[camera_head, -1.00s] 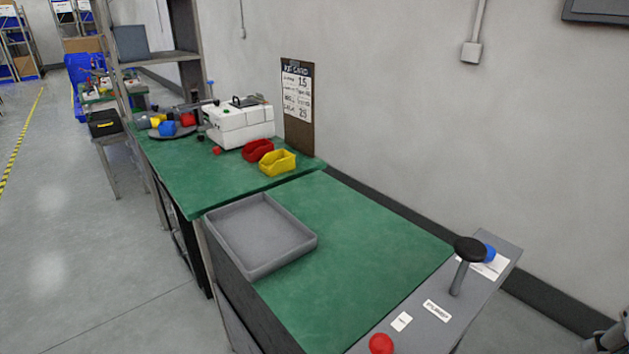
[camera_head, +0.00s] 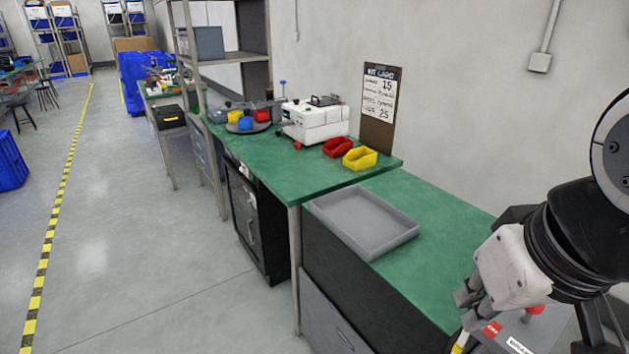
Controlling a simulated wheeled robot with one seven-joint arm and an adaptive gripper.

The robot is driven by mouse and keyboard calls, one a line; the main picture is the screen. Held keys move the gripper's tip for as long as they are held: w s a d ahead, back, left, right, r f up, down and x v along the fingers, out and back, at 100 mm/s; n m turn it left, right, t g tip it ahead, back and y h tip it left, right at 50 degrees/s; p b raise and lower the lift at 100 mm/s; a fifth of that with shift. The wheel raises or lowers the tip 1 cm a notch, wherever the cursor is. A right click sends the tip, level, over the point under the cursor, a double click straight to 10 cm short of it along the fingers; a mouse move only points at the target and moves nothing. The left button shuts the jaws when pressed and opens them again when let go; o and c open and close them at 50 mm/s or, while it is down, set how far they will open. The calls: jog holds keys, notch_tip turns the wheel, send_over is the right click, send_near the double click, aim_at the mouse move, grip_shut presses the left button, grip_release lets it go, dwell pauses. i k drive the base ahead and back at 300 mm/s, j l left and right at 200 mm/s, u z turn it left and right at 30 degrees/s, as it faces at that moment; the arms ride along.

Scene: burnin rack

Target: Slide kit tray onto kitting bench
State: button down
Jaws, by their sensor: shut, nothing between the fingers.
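The kit tray (camera_head: 407,240) is a shallow grey open tray, empty. It lies on the near, lower green surface (camera_head: 452,268), at its left edge. The kitting bench (camera_head: 262,165) is the higher green-topped bench just beyond the tray, with a small step between the two surfaces. My gripper (camera_head: 466,312) is at the lower right, over the near end of the lower surface, shut and empty. It is well apart from the tray, to its lower right. My arm hides part of the near panel.
A red bin (camera_head: 338,147) and a yellow bin (camera_head: 360,158) stand at the bench's near right corner. Behind them are a white machine (camera_head: 316,122) and a kit card board (camera_head: 380,108). A red button (camera_head: 535,309) is close to my gripper.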

aim_at(372, 227)
jog(key=i+j+z, duration=0.2)
jog(key=j, duration=0.3)
jog(key=j+z, duration=0.2)
jog(key=j, duration=0.35)
jog(key=i+j+z, duration=0.5)
jog(key=j, duration=0.25)
